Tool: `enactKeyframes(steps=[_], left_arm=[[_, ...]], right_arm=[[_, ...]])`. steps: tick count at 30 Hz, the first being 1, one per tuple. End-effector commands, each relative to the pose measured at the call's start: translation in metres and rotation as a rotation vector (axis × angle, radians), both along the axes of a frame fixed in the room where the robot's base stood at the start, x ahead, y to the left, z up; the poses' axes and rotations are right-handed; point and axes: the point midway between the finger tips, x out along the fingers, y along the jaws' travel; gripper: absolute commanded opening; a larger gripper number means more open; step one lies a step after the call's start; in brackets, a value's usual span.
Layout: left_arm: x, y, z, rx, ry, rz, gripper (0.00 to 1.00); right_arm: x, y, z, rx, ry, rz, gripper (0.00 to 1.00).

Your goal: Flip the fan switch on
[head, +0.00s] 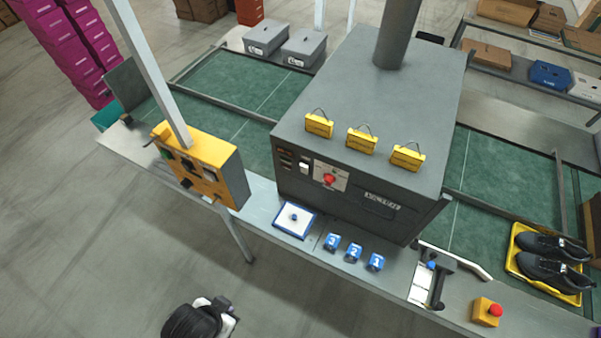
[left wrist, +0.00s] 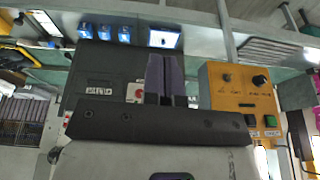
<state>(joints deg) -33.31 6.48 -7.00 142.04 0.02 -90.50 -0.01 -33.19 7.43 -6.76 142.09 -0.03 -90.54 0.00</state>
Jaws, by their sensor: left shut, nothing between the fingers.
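The grey oven-like machine (head: 370,110) stands on the bench. Its front panel carries dark rocker switches (head: 286,159), a white switch (head: 304,167) and a red knob (head: 329,179). A yellow control box (head: 215,170) on a post stands left of it; in the left wrist view the box (left wrist: 238,100) shows two black knobs and a green button (left wrist: 270,121). The labels are too small to read, so I cannot tell which is the fan switch. My left gripper (left wrist: 165,60) is shut and empty, apart from both panels, and hides part of the machine's panel. My right gripper is not in view.
A blue-edged white tray (head: 294,219) and blue numbered blocks (head: 353,251) lie on the bench before the machine. A red button on a yellow base (head: 487,311) and black shoes on a yellow tray (head: 519,275) are at right.

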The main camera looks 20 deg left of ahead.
Motion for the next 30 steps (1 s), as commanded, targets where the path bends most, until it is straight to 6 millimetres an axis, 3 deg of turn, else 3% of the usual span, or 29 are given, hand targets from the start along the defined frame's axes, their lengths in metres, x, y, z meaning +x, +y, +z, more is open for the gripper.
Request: enactKeyframes(steps=[5, 8, 12, 18, 24, 30], left_arm=[[0.023, 0.005, -0.025, 0.038, -0.067, -0.034, 0.00], [0.057, 0.009, -0.055, 0.094, -0.171, -0.089, 0.00], [0.124, 0.017, -0.099, 0.226, -0.379, -0.204, 0.00], [0.221, 0.025, -0.139, 0.477, -0.682, -0.393, 0.00], [0.299, 0.027, -0.158, 0.760, -0.944, -0.579, 0.00], [0.350, 0.023, -0.163, 1.011, -1.131, -0.729, 0.00]], right_arm=[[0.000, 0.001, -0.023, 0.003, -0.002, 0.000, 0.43], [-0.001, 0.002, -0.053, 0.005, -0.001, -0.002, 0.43], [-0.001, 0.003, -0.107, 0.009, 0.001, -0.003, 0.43], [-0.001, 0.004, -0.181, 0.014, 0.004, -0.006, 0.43], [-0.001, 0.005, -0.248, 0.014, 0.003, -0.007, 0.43], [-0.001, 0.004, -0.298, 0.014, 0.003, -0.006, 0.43]])
